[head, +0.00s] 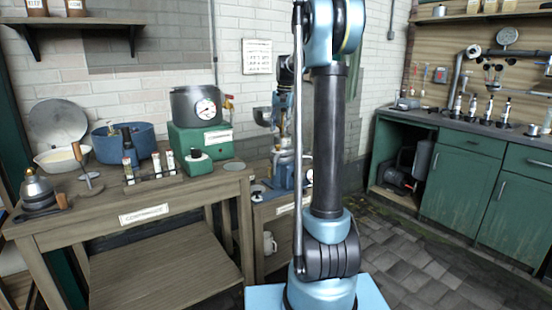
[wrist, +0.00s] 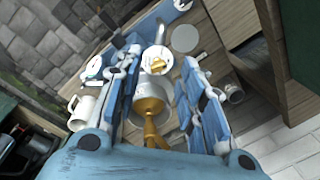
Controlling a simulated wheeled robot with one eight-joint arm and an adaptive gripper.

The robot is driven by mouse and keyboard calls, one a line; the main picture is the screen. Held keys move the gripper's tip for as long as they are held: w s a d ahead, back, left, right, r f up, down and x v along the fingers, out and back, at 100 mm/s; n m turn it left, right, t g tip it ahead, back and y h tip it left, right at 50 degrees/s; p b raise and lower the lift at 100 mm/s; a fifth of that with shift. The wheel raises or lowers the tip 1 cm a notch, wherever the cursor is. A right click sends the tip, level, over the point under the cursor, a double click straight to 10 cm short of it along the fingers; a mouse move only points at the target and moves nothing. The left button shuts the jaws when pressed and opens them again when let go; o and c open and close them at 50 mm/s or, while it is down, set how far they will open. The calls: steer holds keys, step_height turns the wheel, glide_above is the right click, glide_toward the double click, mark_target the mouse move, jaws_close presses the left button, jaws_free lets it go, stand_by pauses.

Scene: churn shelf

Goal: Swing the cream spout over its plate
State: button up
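In the wrist view my gripper (wrist: 165,100) has its two blue fingers spread apart, one on each side of a brass funnel-shaped part (wrist: 150,104). I cannot tell whether either finger touches it. A second brass piece (wrist: 155,66) shows beyond it at a white cup-like part. I cannot tell which brass piece is the cream spout. In the head view my arm partly hides the blue machine (head: 289,175) on the low bench.
A white mug (wrist: 84,110) stands left of my gripper and a silver vessel (wrist: 233,93) to the right. In the head view, a wooden table (head: 120,195) holds a blue tub (head: 122,143) and a green-based boiler (head: 197,120). The floor at right is open before green cabinets (head: 450,185).

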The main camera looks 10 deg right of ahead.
mark_target(276, 156)
steer(key=f, duration=0.4)
steer(key=a+f, duration=0.1)
steer(key=f, duration=0.9)
steer(key=shift+w+a, duration=0.25)
steer(key=shift+w, duration=0.05)
